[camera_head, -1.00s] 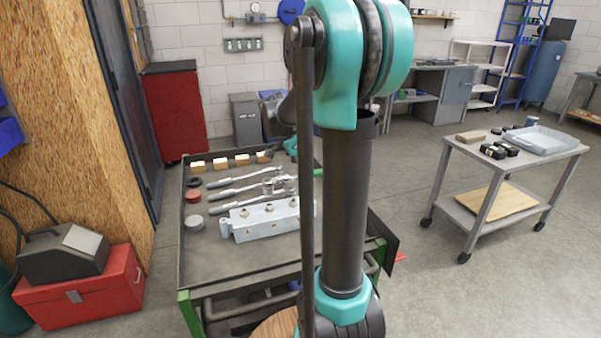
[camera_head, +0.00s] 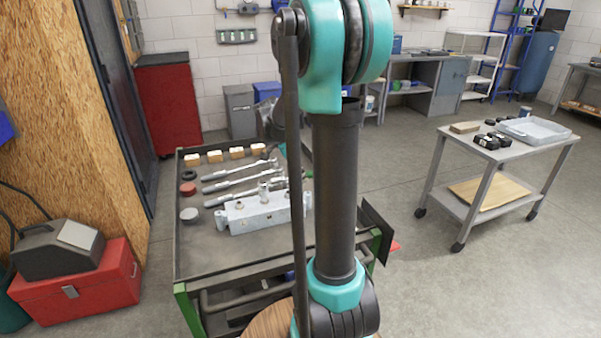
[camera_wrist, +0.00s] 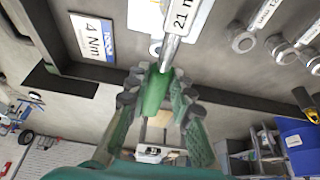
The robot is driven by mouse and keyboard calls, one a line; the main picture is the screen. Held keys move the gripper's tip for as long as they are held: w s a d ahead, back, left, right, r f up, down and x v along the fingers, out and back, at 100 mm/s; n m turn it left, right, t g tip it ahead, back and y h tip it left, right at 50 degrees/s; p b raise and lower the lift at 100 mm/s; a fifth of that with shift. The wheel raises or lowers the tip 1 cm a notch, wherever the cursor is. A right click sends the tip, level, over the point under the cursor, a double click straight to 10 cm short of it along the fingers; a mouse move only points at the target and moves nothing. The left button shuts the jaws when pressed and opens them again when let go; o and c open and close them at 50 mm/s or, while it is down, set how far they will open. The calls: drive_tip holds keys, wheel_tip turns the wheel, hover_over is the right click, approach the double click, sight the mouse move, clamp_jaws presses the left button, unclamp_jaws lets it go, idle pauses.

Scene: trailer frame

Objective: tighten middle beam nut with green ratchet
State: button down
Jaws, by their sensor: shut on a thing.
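In the head view the pale metal beam (camera_head: 240,222) lies on the trolley, with nuts along its top. A silver tool head (camera_head: 264,190) stands at the beam's middle nut; whether it is fully seated on the nut cannot be told. In the wrist view my gripper (camera_wrist: 156,90) is shut around the green ratchet handle (camera_wrist: 153,97), with the silver shaft (camera_wrist: 172,50) reaching away under a "21" label. My gripper is hidden behind my arm in the head view.
Two other silver wrenches (camera_head: 232,186) lie on the trolley (camera_head: 205,262) behind the beam. Several wooden blocks (camera_head: 214,156) line its back edge, and a red disc (camera_head: 188,188) and grey disc (camera_head: 189,214) lie at left. The trolley's front left is bare. A grey table (camera_head: 495,150) stands right.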

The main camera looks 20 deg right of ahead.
drive_tip(key=shift+f, duration=1.2)
drive_tip(key=c, duration=2)
unclamp_jaws()
clamp_jaws()
